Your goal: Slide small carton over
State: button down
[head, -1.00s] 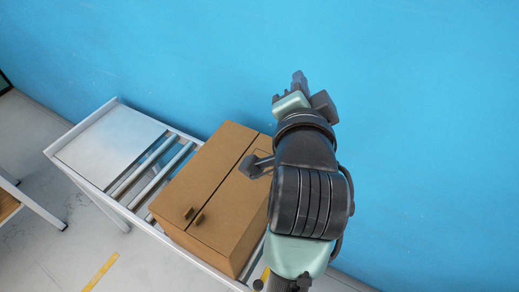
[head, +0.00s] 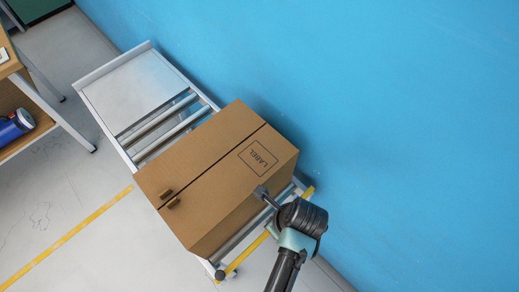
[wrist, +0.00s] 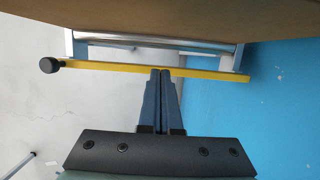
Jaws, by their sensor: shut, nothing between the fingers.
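A brown cardboard carton (head: 205,165) with a printed label and two small brown tabs lies on a white-framed roller conveyor (head: 115,85). It covers the near part of the rollers. In the wrist view the carton (wrist: 160,18) fills the top edge. My gripper (wrist: 161,72) is shut with nothing between its fingers, and its tips appear over the yellow bar (wrist: 110,67) at the conveyor's near end. I cannot tell whether they touch it.
A blue wall (head: 400,120) runs close along the right side of the conveyor. Bare rollers (head: 165,125) and a flat plate lie beyond the carton. A wooden shelf with a blue cylinder (head: 14,125) stands at left. Grey floor with a yellow line lies between.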

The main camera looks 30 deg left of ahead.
jog(key=w+a+f, duration=0.2)
jog(key=a+f, duration=0.1)
jog(key=a, duration=0.1)
jog(key=shift+a+f, duration=0.4)
